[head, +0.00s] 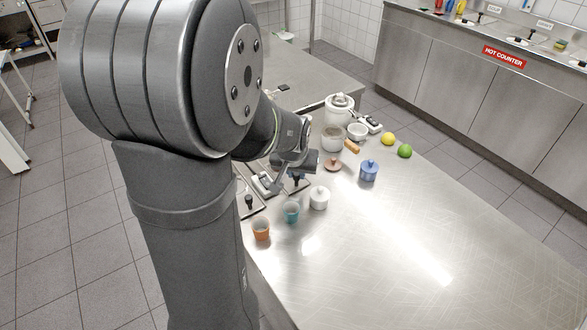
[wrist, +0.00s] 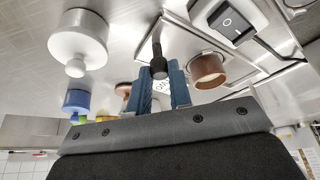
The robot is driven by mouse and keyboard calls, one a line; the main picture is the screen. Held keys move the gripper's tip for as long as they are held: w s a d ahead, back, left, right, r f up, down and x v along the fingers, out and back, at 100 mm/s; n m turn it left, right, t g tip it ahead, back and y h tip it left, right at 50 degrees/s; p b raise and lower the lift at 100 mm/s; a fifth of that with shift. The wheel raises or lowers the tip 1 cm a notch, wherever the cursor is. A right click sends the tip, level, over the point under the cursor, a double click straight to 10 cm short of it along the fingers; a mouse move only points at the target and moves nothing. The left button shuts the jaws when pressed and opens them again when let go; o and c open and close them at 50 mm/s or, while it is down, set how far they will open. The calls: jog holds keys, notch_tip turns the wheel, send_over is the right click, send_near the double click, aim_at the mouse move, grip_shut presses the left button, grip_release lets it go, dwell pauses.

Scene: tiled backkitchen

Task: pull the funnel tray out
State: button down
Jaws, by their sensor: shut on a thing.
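My gripper (wrist: 161,88) has its blue fingers closed around a black knob-like handle (wrist: 158,62) that shows in the wrist view. The handle stands over a pale metal plate (wrist: 180,38), which I take for the funnel tray; its full outline is hidden. A brown ring-shaped cup (wrist: 208,72) is beside the right finger, apart from it. Another black knob (head: 250,203) stands on a plate nearer the camera.
A white lidded pot (head: 320,199), teal cup (head: 291,213) and orange cup (head: 261,231) stand close in front. A blue pot (head: 369,172), terracotta lid (head: 333,165) and white cooker (head: 339,109) are beyond. A switch box (wrist: 228,20) is near my gripper. The counter's right part is clear.

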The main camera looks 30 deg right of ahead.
jog(key=c, duration=1.4)
grip_release()
jog(key=shift+s, duration=0.35)
jog(key=shift+o, duration=0.4)
jog(key=shift+w, duration=0.1)
jog(key=v, duration=1.7)
jog(key=shift+r, duration=0.2)
jog(key=x, duration=1.7)
jog(key=shift+w+f, duration=0.1)
jog(key=shift+f, duration=0.1)
